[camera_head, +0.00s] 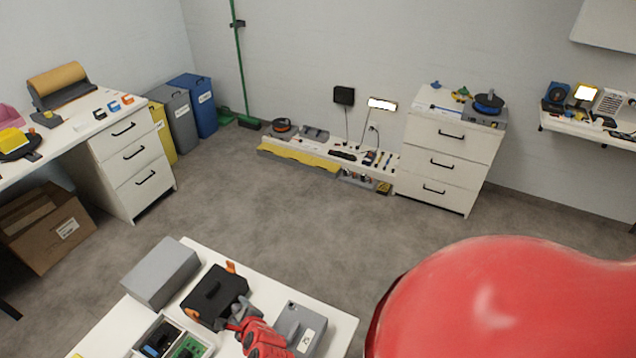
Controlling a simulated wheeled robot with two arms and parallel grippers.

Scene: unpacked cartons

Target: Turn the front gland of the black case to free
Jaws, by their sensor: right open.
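The black case (212,292) lies on the white table (338,328) at the bottom of the head view. One orange part (230,267) shows at its far edge and another orange part (192,313) at its near left corner. I cannot tell whether either orange part is the front gland, or how the gland is turned. My right gripper (238,314) is at the near right side of the case, with its jaws open. It hides part of that side, and I cannot tell if it touches the case. My left gripper is not in view.
A grey box (162,270) stands left of the case, and a grey unit (302,332) stands to its right. An open box with a green board (192,347) is in front. My red arm fills the lower right. Open floor (290,220) lies beyond the table.

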